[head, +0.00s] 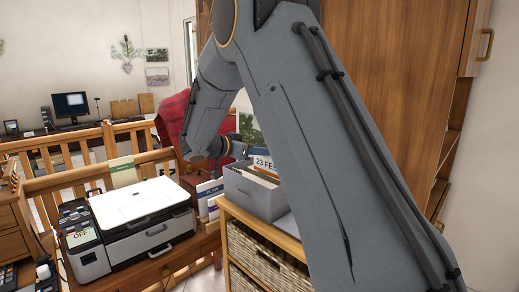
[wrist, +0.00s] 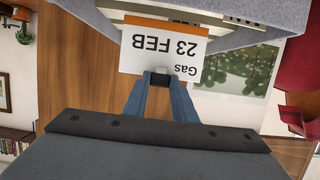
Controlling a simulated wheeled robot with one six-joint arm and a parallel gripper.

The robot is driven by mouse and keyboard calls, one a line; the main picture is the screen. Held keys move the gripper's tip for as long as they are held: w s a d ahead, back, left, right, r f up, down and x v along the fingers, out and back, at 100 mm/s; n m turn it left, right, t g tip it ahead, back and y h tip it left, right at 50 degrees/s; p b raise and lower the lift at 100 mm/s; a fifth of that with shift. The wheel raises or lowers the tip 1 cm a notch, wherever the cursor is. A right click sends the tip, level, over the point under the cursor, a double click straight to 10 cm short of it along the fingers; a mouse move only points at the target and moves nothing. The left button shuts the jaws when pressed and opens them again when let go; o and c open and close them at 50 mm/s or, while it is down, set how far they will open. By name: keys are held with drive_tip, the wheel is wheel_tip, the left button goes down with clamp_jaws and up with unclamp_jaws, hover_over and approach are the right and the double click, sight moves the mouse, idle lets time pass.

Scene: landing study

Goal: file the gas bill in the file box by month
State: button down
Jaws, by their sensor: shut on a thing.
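The gas bill (wrist: 165,48) is a white sheet marked "Gas 23 FEB", upside down in the wrist view. It also shows in the head view (head: 263,162). My gripper (wrist: 161,77) is shut on the bill's edge by the word "Gas". An orange strip (wrist: 165,23) runs along the bill's far edge. The grey file box (head: 250,196) stands open on a wooden shelf unit; its grey wall also shows in the wrist view (wrist: 272,12). The bill is at the box's opening; I cannot tell how far inside it reaches. Dividers show partly; their month labels are not readable.
A white printer (head: 140,205) stands on a desk to the left of the box, with upright folders (head: 210,195) between them. Wicker baskets (head: 262,262) fill the shelf below. A wooden railing (head: 80,178) and tall cabinet (head: 395,60) stand around. My arm hides much of the head view.

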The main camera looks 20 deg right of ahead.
sight(266, 170)
drive_tip(key=shift+f, duration=0.2)
drive_tip(key=shift+f+b, duration=3.6)
drive_tip(key=shift+b, duration=1)
drive_tip(key=c, duration=1.2)
unclamp_jaws()
drive_tip(key=shift+o, duration=0.2)
drive_tip(key=shift+r, duration=0.1)
wheel_tip(266, 170, up, 11)
